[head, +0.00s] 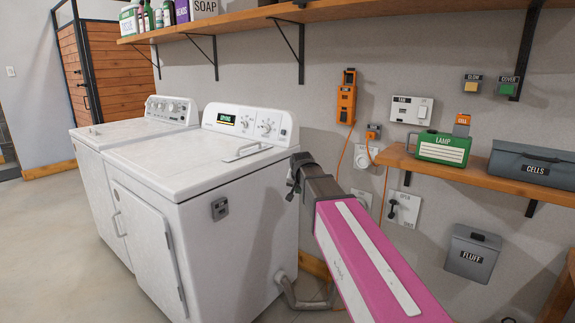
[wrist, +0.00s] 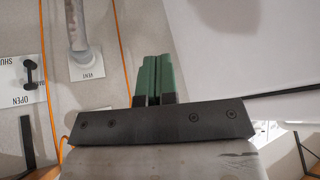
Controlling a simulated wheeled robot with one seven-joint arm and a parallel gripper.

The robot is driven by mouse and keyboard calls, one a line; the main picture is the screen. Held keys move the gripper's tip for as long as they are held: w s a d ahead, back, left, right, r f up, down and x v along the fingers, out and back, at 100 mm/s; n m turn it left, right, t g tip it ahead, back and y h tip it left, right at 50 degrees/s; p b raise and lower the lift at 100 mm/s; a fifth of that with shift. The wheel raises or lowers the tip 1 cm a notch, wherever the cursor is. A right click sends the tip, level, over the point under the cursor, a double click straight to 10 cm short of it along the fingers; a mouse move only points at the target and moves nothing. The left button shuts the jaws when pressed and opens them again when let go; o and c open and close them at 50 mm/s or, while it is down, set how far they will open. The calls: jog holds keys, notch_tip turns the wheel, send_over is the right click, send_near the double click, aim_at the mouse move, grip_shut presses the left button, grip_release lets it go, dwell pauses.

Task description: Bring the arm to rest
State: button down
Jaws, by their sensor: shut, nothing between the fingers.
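My gripper (wrist: 154,76) shows in the wrist view with its two green fingers together and nothing between them. In the head view my pink and white arm reaches up from the lower right. Its dark wrist end is beside the right side of the nearer white machine (head: 245,225), in front of the wall. The fingers are mostly hidden there, and I cannot tell how wide the gap to the machine is. The wrist view shows a large white surface (wrist: 250,45) to the right of the fingers.
A wooden shelf (head: 400,160) on the right holds a green LAMP box (head: 441,148) and a grey CELLS box (head: 530,166). A FLUFF bin (head: 472,254) hangs below. A vent pipe (wrist: 78,25), an orange cord (wrist: 127,55) and an OPEN/SHUT lever (wrist: 30,75) are left of the fingers.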

jog(key=s+d+f+n+g, duration=0.1)
jog(key=s+d+f, duration=0.3)
jog(key=s+f, duration=0.4)
jog(key=s+d+f+g, duration=0.3)
jog(key=s+d+f, duration=0.2)
jog(key=s+f, duration=0.3)
jog(key=s+d+f+n+g, duration=0.1)
jog(key=s+d+f+g, duration=0.1)
jog(key=s+d+f, duration=0.3)
jog(key=s+f, duration=0.4)
jog(key=shift+s+d+n, duration=0.15)
jog(key=shift+d+n, duration=0.05)
jog(key=shift+n, duration=0.1)
